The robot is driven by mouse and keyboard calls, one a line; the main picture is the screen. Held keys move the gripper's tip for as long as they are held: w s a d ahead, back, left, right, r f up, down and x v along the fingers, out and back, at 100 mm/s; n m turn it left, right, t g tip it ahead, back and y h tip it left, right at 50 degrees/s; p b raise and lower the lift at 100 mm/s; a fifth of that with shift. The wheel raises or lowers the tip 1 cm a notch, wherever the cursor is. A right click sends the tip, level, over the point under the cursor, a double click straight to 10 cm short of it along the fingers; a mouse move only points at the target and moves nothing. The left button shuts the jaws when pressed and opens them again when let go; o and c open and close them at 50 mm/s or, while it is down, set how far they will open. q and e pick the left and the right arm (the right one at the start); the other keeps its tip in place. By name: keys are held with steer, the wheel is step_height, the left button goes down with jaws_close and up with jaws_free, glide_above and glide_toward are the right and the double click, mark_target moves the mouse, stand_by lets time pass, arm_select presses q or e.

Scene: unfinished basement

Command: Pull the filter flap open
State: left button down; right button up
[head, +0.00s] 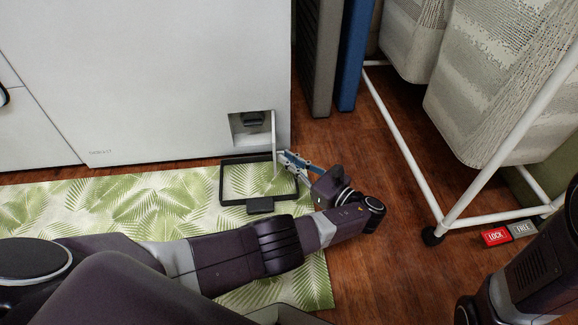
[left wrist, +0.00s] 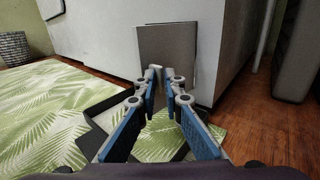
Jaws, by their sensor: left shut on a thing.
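The white filter flap (head: 274,140) stands swung out from the low front of a white appliance (head: 150,80). Beside it is a square recess (head: 243,137) with a dark knob (head: 253,118) inside. My left gripper (head: 281,160) is at the flap's lower outer part, its blue-sided fingers shut on it. In the left wrist view the flap (left wrist: 168,45) shows as a grey panel beyond the fingertips (left wrist: 157,72). The fingertips meet near its lower edge; the exact contact is hard to see. My right gripper is out of view.
A black rectangular tray frame (head: 224,190) lies below the recess on a leaf-patterned mat (head: 60,205). A white rack with hanging fabric bags (head: 490,90) stands at right. Grey (head: 318,55) and blue (head: 355,50) panels stand behind. Wooden floor (head: 375,170) between is clear.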

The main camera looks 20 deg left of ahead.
arm_select(q)
steer(key=shift+w+a+r, duration=0.15)
steer(key=shift+w+a, duration=0.1)
steer(key=shift+w, duration=0.3)
steer(key=shift+w+a+r, duration=0.1)
steer(key=shift+w+a, duration=0.15)
steer(key=shift+w, duration=0.25)
steer(key=c, duration=2)
jaws_free()
steer(key=shift+a, duration=0.15)
steer(key=shift+c, duration=0.4)
steer(key=shift+w+d+r, duration=0.1)
steer(key=shift+d+r, duration=0.05)
steer(key=shift+d, duration=0.05)
steer(key=shift+r, duration=0.15)
steer(key=shift+c, duration=0.2)
step_height(320, 180, up, 9)
steer(key=shift+s+a, duration=0.15)
steer(key=shift+s, duration=0.3)
steer(key=shift+c, duration=0.3)
